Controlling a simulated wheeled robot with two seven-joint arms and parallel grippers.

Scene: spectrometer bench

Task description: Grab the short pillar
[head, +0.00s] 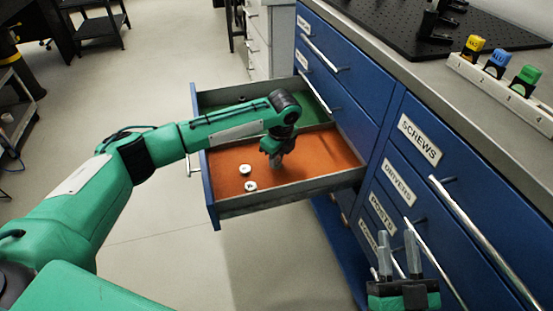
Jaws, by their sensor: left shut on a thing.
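My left gripper (274,165) reaches down into the orange-floored compartment of the open drawer (290,196). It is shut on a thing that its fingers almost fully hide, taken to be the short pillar. Two small, white-topped round pieces, (244,170) and (251,186), stand apart from the gripper on the orange floor, to its left. Their heights are hard to judge from above. My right gripper (399,254) is at the lower right, in front of the blue cabinet, with its two fingers pointing up, apart and empty.
The drawer's green compartment (312,103) lies behind the orange one, partly covered by my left arm. The blue cabinet (440,190) has labelled, closed drawers with long handles. On its top stand a black breadboard (405,22) and a rack (500,88) with yellow, blue and green-capped pieces.

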